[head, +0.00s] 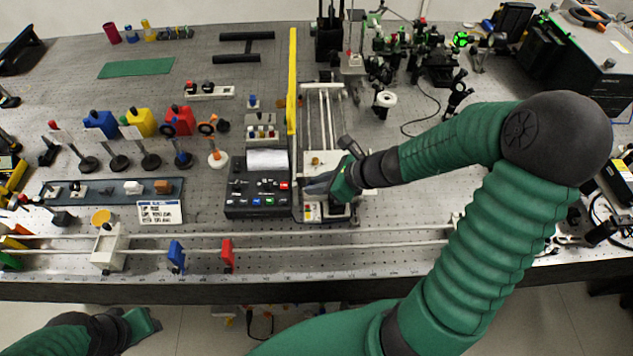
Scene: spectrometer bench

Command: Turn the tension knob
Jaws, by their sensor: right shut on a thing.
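My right gripper (322,186) reaches in from the right over the near end of a narrow device with long pale rods (322,110). It is shut on a small part there, which I take to be the tension knob. The hand covers that part, so its shape and angle are hidden. The near base of the device (311,212) shows just below the gripper. My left gripper (142,324) is low at the bottom left, off the table's front edge and away from the device. Its jaws are too unclear to judge.
A black control box (256,200) with coloured buttons stands close left of the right gripper. A yellow upright bar (292,80) rises behind it. A rail with blue (176,256) and red (227,255) holders runs along the front. Optics crowd the back right.

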